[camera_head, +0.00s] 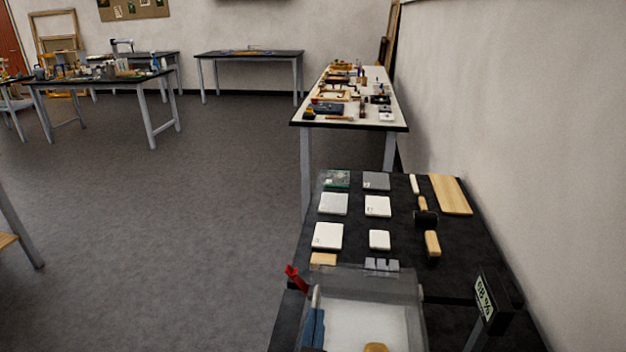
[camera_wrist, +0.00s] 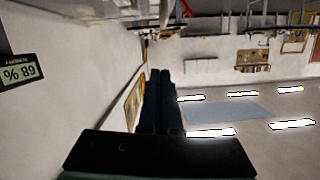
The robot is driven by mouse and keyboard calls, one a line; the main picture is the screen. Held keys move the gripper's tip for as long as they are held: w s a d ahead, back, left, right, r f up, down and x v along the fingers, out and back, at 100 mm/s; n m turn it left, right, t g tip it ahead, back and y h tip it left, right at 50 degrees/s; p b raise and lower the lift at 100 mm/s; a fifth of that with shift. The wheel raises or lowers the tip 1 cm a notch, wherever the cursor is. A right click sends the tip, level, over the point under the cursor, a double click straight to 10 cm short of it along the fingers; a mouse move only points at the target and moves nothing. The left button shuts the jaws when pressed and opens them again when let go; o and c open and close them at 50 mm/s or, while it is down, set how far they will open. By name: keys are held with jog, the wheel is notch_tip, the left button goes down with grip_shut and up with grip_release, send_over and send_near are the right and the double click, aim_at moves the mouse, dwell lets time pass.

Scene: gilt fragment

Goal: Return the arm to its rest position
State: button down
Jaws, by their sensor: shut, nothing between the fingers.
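My gripper (camera_wrist: 160,76) shows in the wrist view as two dark fingers side by side, closed together with nothing between them. It is up in open air, and its fingers touch nothing that I can see. The wrist view looks upside down, with the lit ceiling panels (camera_wrist: 210,132) low in the picture. I cannot make out my arm or gripper in the head view, so the arm's full pose is hidden.
A dark bench (camera_head: 400,278) bears white tiles, a black-headed mallet (camera_head: 426,218), a wooden board (camera_head: 450,194) and a clear-walled box (camera_head: 385,284). A humidity display (camera_head: 484,300) stands at right, near the wall (camera_head: 530,150); it also shows in the wrist view (camera_wrist: 22,72). Floor (camera_head: 220,200) is clear at left.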

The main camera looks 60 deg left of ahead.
jog(key=shift+v, duration=1.1)
jog(key=shift+w+r, duration=0.1)
jog(key=w+d+r+m+t+h, duration=0.2)
jog(key=w+d+r+t, duration=0.4)
jog(key=r, duration=0.4)
jog(key=w+d+r+m+t+h, duration=0.1)
jog(key=w+d+r+t, duration=0.3)
jog(key=w+d+r, duration=0.55)
jog(key=s+d+r+m+t+h, duration=0.3)
jog(key=d+r, duration=0.4)
jog(key=r, duration=0.4)
jog(key=s+d+r+m+t+h, duration=0.2)
jog(key=d+r+t+h, duration=0.3)
jog(key=r, duration=0.6)
jog(key=shift+s+d+r+m+h, duration=0.4)
jog(key=shift+d+h, duration=0.3)
jog(key=shift+d, duration=0.55)
